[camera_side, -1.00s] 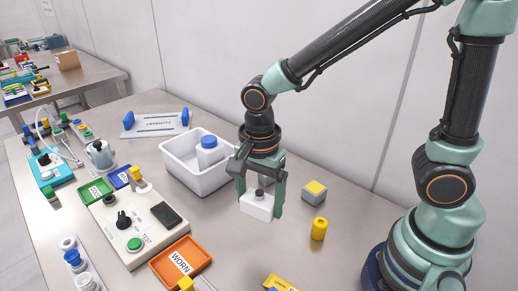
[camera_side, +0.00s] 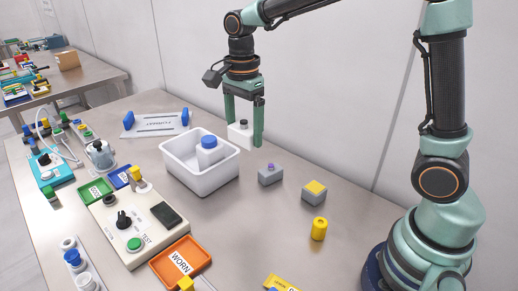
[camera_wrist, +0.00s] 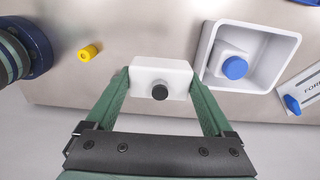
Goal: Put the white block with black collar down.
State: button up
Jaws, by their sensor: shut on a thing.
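The white block with black collar (camera_side: 240,134) is between the fingers of my gripper (camera_side: 244,135) and is held up above the table, to the right of the white bin. In the wrist view the block (camera_wrist: 174,74) sits upright to the camera between both green fingertips of my gripper (camera_wrist: 160,80), with its black collar facing me. My gripper is shut on it. Its underside is hidden in the wrist view.
A white bin (camera_side: 222,179) holds a white block with a blue cap (camera_side: 208,152). A grey block with a purple top (camera_side: 271,175), a grey block with a yellow top (camera_side: 314,192) and a yellow cylinder (camera_side: 319,229) stand nearby. The table's front middle (camera_side: 240,235) is clear.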

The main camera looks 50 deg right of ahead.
aim_at(247, 204)
jog(key=shift+w+d+f, duration=0.3)
notch_tip(247, 204, down, 20)
jog(key=shift+r, duration=0.25)
jog(key=o, duration=1.2)
jog(key=shift+f, duration=0.15)
jog(key=shift+c, duration=0.2)
